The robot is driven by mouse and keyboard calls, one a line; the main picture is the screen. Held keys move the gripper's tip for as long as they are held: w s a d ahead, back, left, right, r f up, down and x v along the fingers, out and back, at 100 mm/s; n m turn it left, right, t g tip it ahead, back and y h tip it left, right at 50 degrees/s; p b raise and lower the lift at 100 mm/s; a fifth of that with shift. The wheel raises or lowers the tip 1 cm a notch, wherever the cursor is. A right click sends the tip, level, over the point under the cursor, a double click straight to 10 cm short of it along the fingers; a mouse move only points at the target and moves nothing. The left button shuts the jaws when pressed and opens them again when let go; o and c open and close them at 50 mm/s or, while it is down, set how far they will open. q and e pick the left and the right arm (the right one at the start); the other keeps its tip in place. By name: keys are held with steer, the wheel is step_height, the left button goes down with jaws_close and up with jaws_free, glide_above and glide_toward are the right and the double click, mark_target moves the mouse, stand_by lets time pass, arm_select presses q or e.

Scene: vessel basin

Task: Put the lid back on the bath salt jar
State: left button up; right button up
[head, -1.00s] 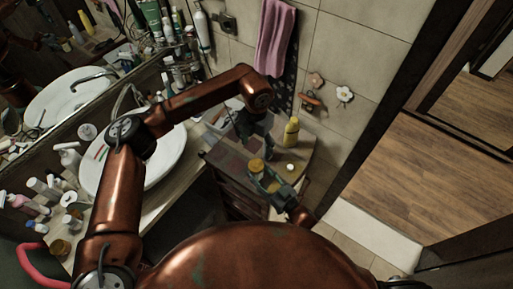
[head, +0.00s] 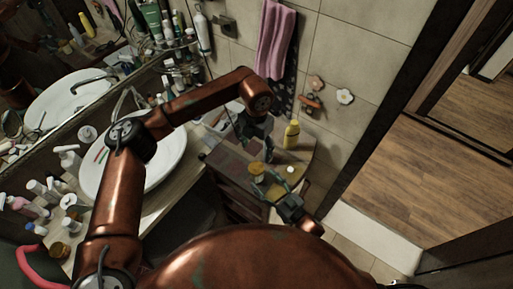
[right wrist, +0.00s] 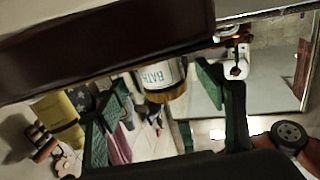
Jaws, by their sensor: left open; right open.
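The bath salt jar (head: 257,176) stands upright on the counter beyond my right gripper. Its gold lid (head: 256,167) appears to sit on its top. In the right wrist view, which is upside down, the jar (right wrist: 152,75) shows a white "BATH" label, with the gold lid (right wrist: 166,95) against its mouth; whether it is fully seated I cannot tell. My right gripper (head: 269,184) is open, its fingers (right wrist: 165,112) spread either side of the jar's line and apart from it. My left gripper (head: 244,138) is open and empty above the counter, behind the jar.
A yellow bottle (head: 291,136) and a small white round item (head: 290,169) stand right of the jar. The sink (head: 165,165) and several bottles lie left. A pink towel (head: 275,40) hangs on the wall behind. The floor at right is clear.

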steer(key=v, duration=0.8)
steer(key=shift+s+d, duration=0.25)
